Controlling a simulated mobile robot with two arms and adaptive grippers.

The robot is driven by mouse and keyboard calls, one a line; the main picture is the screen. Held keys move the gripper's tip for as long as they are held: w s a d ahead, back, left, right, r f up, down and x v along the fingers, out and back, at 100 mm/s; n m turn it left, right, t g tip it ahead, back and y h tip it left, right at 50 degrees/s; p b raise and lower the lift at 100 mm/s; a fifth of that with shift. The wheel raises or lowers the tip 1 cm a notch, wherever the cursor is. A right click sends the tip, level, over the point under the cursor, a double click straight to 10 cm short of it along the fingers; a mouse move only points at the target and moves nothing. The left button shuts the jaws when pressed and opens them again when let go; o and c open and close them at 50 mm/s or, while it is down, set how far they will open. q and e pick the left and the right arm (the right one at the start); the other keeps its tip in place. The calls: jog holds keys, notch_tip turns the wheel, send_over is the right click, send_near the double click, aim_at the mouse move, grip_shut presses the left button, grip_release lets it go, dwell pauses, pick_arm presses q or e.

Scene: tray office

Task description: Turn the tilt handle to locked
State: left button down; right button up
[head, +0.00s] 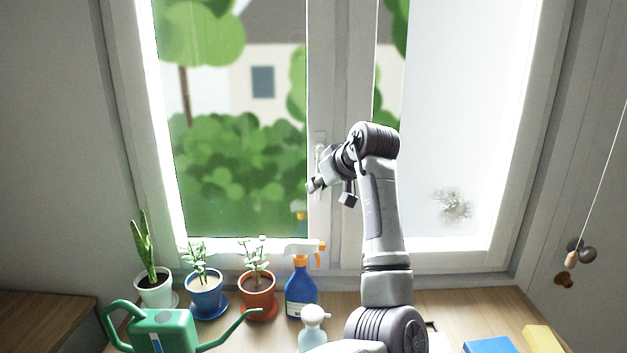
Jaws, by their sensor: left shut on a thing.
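The tilt handle (319,153) is a light grey handle on the middle post of the window. Its upper part shows beside my gripper; the rest is hidden behind the gripper, so its exact angle is hard to tell. My left gripper (331,192) is at the handle, its fingers pointing down and left, shut on it. The window (312,80) has a left sash with clear glass and a right sash with a pale, frosted-looking pane. My right gripper is not in view.
On the sill stand a green watering can (160,328), several potted plants, such as one in an orange pot (258,303), a blue spray bottle (300,293) and a pale bottle (312,335). A blue block (490,345) and a yellow block (541,338) lie right. A cord with a knob (571,259) hangs far right.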

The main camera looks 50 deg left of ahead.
pick_arm(q)
jog(key=shift+w+d, duration=0.15)
jog(key=shift+w, duration=0.05)
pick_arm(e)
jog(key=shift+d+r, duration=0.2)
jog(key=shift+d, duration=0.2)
pick_arm(q)
jog(key=shift+t+h, duration=0.3)
jog(key=shift+h, duration=0.1)
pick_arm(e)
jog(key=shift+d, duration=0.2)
pick_arm(q)
jog(key=c, duration=1.1)
grip_release()
jog(key=shift+c, duration=0.2)
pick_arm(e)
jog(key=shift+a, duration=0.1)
pick_arm(q)
jog(key=shift+d+r, duration=0.2)
jog(key=v, duration=1.1)
jog(key=shift+d, duration=0.25)
jog(key=shift+w, duration=0.1)
